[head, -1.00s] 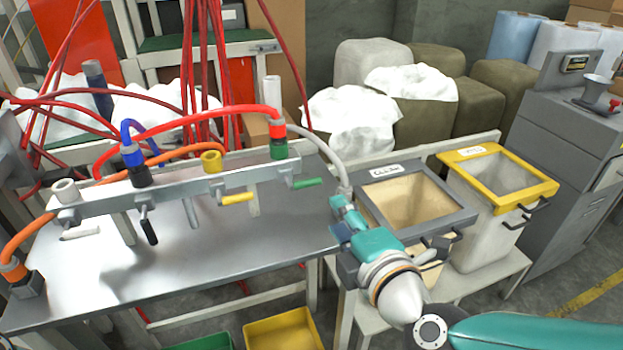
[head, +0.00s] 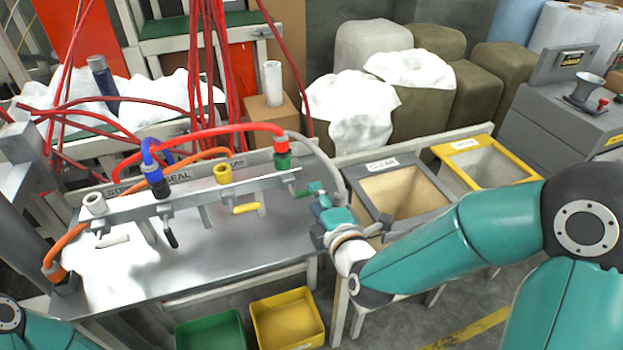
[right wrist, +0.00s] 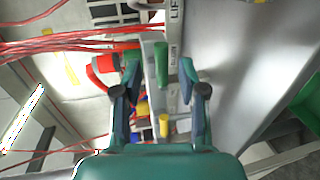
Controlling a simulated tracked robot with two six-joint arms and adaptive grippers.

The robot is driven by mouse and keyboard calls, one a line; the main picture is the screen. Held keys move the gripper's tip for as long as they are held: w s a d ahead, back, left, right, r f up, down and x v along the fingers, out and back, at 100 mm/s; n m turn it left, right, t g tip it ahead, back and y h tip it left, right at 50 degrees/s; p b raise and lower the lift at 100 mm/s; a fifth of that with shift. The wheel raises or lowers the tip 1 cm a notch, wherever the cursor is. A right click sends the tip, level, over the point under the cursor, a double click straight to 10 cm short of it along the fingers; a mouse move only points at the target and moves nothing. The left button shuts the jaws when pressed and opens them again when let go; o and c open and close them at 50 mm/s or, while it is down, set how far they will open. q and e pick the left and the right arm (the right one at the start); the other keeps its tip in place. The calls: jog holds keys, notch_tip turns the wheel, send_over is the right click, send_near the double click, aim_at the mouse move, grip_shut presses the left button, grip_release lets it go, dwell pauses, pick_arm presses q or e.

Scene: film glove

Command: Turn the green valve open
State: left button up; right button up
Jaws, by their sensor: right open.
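The green valve's handle (head: 301,192) is at the right end of a grey pipe manifold (head: 190,197), below a green coupling (head: 282,160) with a red hose end. My right gripper (head: 317,190) is at the handle's right end. In the right wrist view my right gripper (right wrist: 160,67) is open, and the green handle (right wrist: 161,60) shows between its fingertips with space on both sides. Contact cannot be made out. The yellow handle (right wrist: 163,125) shows further down between the fingers. My left gripper is out of view; only part of my left arm shows at the bottom left.
Other valves on the manifold have yellow (head: 246,208), black (head: 170,238) and white (head: 112,241) handles. Hoses loop above it. A grey-rimmed bin (head: 436,205) and a yellow-rimmed bin (head: 532,180) stand at the right. The steel tabletop (head: 240,250) in front is clear.

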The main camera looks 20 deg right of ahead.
jog(key=shift+w+a+f, duration=0.1)
jog(key=shift+w+f, duration=0.1)
jog(key=shift+w, duration=0.45)
jog(key=shift+w+d+f, duration=0.1)
jog(key=shift+w+f, duration=0.1)
jog(key=shift+w, duration=0.45)
jog(key=shift+w+a+f, duration=0.1)
jog(key=shift+w+f, duration=0.1)
jog(key=shift+w, duration=0.45)
